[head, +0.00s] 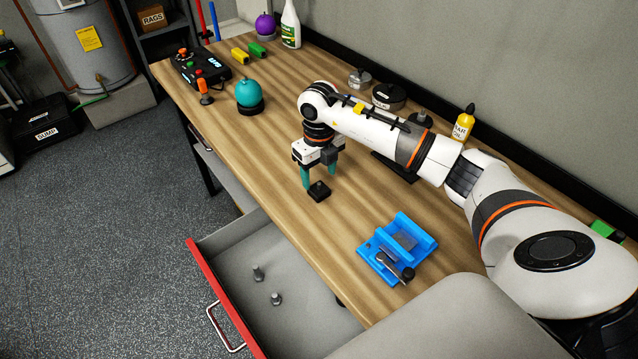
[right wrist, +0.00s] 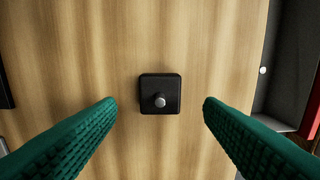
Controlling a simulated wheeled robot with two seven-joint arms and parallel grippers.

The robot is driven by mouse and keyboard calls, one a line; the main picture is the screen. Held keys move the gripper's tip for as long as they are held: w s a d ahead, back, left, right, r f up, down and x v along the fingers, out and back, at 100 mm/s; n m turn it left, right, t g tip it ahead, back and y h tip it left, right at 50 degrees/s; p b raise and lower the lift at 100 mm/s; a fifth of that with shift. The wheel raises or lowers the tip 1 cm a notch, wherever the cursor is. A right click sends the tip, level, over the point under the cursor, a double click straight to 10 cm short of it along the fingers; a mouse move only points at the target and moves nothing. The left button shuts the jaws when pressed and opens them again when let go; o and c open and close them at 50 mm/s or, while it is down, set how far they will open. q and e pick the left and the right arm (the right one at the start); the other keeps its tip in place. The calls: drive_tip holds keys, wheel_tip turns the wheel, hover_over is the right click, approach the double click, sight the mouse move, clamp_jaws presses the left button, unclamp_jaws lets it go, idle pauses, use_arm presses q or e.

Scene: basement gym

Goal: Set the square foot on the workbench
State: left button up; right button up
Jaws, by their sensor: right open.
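The square foot (head: 319,191) is a small black square block with a silver stud on top. It sits upright on the wooden workbench (head: 275,160), near its front edge. In the right wrist view the square foot (right wrist: 160,94) lies flat on the wood, centred between the two green fingers. My right gripper (head: 318,180) is open and empty just above and behind it, its fingers apart from the block on both sides. My left gripper is not in view.
A blue vise (head: 398,238) stands on the bench to the right. An open drawer (head: 225,262) with bolts (head: 276,298) juts out in front. A teal ball on a stand (head: 248,93) and a control box (head: 200,68) are to the left.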

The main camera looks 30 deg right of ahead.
sight(319, 183)
wheel_tip(319, 183, up, 8)
drive_tip(key=shift+f+b, duration=0.2)
drive_tip(key=shift+b, duration=0.25)
